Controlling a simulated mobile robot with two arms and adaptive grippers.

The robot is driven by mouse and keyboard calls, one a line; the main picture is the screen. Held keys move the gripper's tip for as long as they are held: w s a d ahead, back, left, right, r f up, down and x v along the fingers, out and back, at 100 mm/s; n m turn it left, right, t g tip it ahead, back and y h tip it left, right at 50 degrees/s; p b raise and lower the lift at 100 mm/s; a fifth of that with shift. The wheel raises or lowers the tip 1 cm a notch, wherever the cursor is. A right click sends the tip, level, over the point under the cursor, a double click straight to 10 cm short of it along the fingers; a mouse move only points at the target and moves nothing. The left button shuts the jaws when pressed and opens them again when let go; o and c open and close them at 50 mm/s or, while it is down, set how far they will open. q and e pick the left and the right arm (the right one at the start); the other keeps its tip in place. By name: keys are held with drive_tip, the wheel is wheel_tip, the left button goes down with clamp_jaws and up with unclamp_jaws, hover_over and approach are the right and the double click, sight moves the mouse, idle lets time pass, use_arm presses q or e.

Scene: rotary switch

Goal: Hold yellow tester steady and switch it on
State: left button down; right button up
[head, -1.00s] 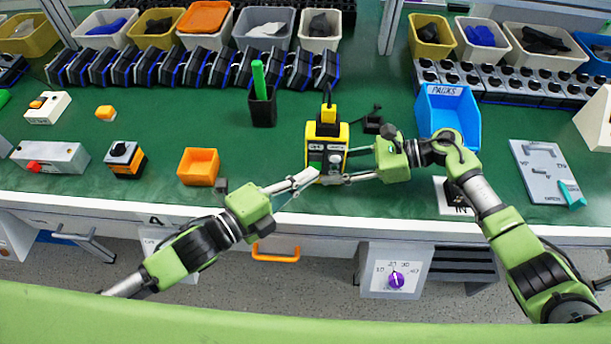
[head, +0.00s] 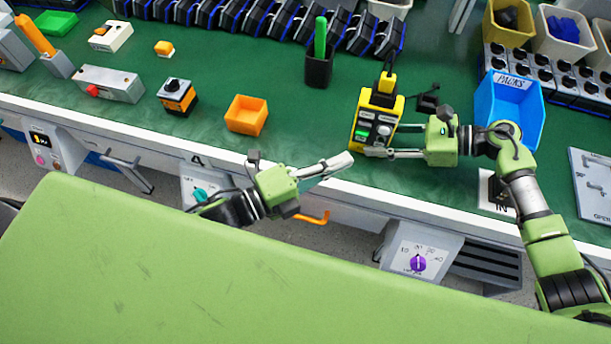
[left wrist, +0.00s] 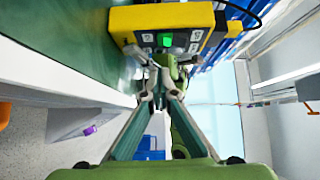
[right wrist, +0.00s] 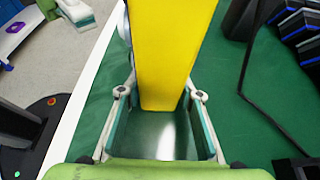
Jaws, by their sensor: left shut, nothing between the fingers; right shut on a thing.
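The yellow tester (head: 395,108) stands upright on the green bench, its dark front panel toward me. A green light shows on that panel, also seen on the tester in the left wrist view (left wrist: 165,40). My right gripper (head: 392,153) is shut on the tester's lower part from the right. In the right wrist view the yellow body (right wrist: 172,50) sits between the fingers. My left gripper (head: 347,162) is shut and empty, its fingertips in front of and a little left of the tester's lower front, apart from it. The front knob is too small to read.
A blue packs bin (head: 507,105) stands right of the tester. A black cup (head: 318,70) with a green stick is behind it. An orange box (head: 246,115) is to the left. The bench's front edge (head: 300,180) runs below my left gripper.

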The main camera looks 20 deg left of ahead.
use_arm(q)
drive_tip(key=v, duration=0.8)
drive_tip(key=shift+f, duration=0.45)
drive_tip(key=shift+a, duration=0.1)
use_arm(e)
drive_tip(key=o, duration=1.2)
